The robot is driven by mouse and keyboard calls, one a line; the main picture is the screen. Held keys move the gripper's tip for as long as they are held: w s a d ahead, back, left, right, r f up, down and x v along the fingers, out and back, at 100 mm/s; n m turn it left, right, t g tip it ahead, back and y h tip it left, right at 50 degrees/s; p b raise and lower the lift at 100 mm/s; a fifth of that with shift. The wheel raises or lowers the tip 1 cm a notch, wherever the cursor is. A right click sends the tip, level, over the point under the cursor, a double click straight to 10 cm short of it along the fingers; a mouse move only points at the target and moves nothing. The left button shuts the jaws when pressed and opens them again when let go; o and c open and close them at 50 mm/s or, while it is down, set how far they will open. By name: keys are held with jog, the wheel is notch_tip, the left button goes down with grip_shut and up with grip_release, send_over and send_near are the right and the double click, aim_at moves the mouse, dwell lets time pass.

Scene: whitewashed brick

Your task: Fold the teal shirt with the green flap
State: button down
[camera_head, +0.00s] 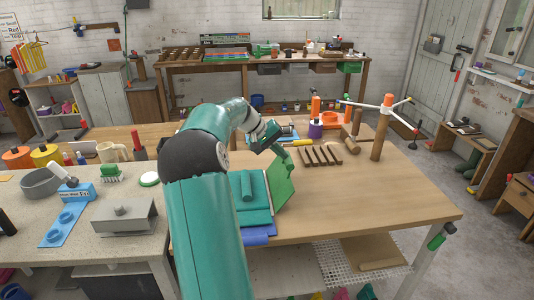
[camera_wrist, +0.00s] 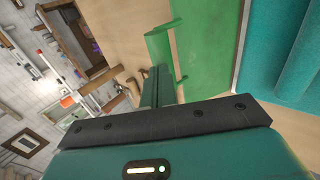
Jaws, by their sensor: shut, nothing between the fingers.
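The teal shirt (camera_head: 258,217) lies on the wooden table, just right of my arm, with a raised roll-like part on it. My arm hides its left side. The green flap (camera_head: 283,180) stands tilted up along the shirt's right side. In the wrist view the flap (camera_wrist: 200,60) lies beside the teal shirt (camera_wrist: 275,75). My gripper (camera_head: 284,152) is above the far end of the flap. In the wrist view its fingers (camera_wrist: 158,86) are together and empty, near the flap's edge; I cannot tell whether they touch it.
A slatted wooden rack (camera_head: 320,155) lies right of the flap, and a wooden post with white arms (camera_head: 380,135) stands beyond it. The table's right front (camera_head: 400,205) is clear. A grey box (camera_head: 124,217) sits on the left bench.

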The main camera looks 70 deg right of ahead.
jog(key=s+d+f+t+y, duration=0.1)
jog(key=s+f+t, duration=0.2)
jog(key=s+d+f+t+y, duration=0.2)
jog(key=s+f+t, duration=0.1)
jog(key=s, duration=0.1)
jog(key=s+d+f+t+y, duration=0.1)
jog(key=s+d+f+t, duration=0.1)
jog(key=s+f+t, duration=0.1)
jog(key=shift+s+d+y, duration=0.15)
jog(key=shift+y, duration=0.25)
jog(key=shift+s+d+f+t, duration=0.1)
jog(key=shift+s+f+t, duration=0.1)
jog(key=shift+f+t, duration=0.4)
jog(key=shift+r, duration=0.15)
